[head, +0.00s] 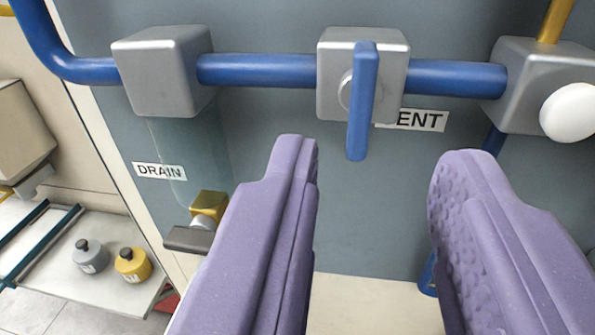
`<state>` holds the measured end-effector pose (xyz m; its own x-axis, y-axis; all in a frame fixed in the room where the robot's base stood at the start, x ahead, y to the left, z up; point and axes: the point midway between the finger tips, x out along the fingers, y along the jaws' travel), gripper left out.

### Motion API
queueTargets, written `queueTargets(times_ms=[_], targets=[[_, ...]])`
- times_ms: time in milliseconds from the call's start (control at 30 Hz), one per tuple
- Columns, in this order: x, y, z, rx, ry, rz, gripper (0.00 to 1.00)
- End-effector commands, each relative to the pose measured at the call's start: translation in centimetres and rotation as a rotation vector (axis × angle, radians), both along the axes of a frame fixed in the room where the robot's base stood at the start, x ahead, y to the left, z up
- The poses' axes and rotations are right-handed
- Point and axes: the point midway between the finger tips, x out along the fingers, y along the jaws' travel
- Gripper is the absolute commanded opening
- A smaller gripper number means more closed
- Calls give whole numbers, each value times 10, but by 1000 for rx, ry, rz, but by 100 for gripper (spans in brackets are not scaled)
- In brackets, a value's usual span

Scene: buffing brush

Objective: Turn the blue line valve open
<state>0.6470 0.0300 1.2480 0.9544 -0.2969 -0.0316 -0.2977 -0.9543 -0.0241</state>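The blue line (258,70) runs across the top of the grey panel through silver blocks. A blue lever handle (361,118) sits on the middle silver valve block (325,75). The handle hangs close to straight down, across the line. My gripper (372,155) is open, with its two purple fingers wide apart. The handle's lower end shows in the gap between the fingertips, nearer the left one. I cannot tell how far the fingers are from it in depth, and no contact shows.
A label reading "ENT" (422,120), its left part hidden, is behind the handle. A "DRAIN" label (160,171) and a brass drain valve (208,206) are at left. A white round knob (570,112) is at right. Grey (91,257) and yellow (132,265) bottles stand on a low shelf.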

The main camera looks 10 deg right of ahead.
Motion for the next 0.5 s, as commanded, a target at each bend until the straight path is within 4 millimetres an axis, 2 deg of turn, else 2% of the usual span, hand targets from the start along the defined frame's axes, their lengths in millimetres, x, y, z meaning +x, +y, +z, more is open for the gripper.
queueTargets(times_ms=[167,500], targets=[[3,-4,-3,-39,-25,-15,37],[57,-21,-3,-37,-24,-13,37]])
